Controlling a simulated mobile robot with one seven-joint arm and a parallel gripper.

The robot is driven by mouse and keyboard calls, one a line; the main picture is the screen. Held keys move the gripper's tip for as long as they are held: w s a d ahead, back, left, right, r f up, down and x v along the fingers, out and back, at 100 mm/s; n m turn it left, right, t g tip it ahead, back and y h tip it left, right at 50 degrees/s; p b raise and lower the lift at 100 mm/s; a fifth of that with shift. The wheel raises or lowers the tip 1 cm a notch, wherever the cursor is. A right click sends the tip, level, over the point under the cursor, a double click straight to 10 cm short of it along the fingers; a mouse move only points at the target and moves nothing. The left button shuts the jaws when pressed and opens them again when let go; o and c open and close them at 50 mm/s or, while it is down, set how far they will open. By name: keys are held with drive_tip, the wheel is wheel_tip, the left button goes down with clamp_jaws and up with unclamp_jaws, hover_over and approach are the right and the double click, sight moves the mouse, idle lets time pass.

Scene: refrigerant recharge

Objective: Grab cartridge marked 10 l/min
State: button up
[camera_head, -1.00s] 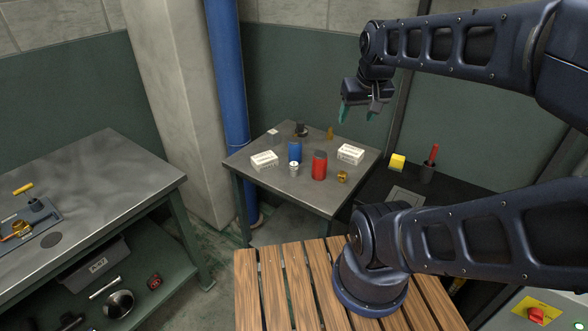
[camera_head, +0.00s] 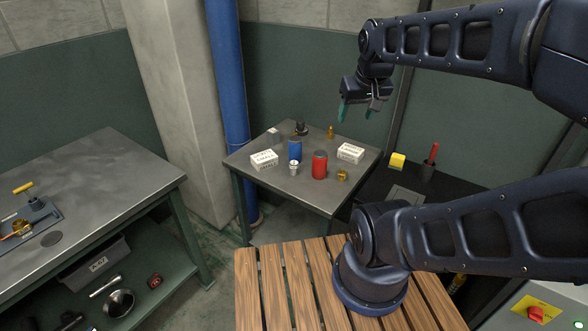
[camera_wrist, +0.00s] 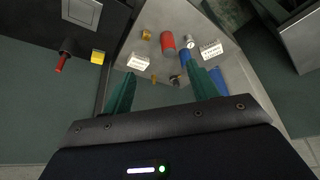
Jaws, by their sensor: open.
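A blue cylinder (camera_head: 295,151) and a red cylinder (camera_head: 320,165) stand upright on the small metal table (camera_head: 310,197). A small silver-white cylinder (camera_head: 294,168) stands in front of the blue one. No 10 l/min marking is readable on any of them, so I cannot tell which is the named cartridge. My gripper (camera_head: 357,111) is open and empty, raised above the table's back right side. In the wrist view, the red cylinder (camera_wrist: 168,43) and silver cylinder (camera_wrist: 189,42) show beyond the teal fingers; the right finger partly hides the blue cylinder (camera_wrist: 217,79).
Two white labelled boxes (camera_head: 264,160) (camera_head: 351,153), brass fittings (camera_head: 342,176) (camera_head: 330,132) and a dark part (camera_head: 301,128) share the table. A yellow block (camera_head: 397,161) and red-handled tool (camera_head: 430,160) are at right. A blue pipe (camera_head: 227,80) rises behind the table.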

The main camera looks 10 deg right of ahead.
drive_tip(key=w+a+f+n+g, duration=0.1)
drive_tip(key=w+a+f+n, duration=0.15)
drive_tip(key=w+n, duration=0.55)
drive_tip(key=n+g, duration=0.4)
drive_tip(key=n, duration=0.7)
hover_over(294, 162)
drive_tip(key=f, duration=2.3)
drive_tip(key=shift+s+d, duration=0.15)
drive_tip(key=shift+s, duration=0.1)
drive_tip(key=shift+f, duration=0.55)
drive_tip(key=shift+w+a+f, duration=0.1)
drive_tip(key=shift+f, duration=2.4)
drive_tip(key=shift+a+f, duration=0.1)
drive_tip(key=shift+f, duration=2.4)
drive_tip(key=c, duration=1.1)
drive_tip(key=shift+r, duration=0.15)
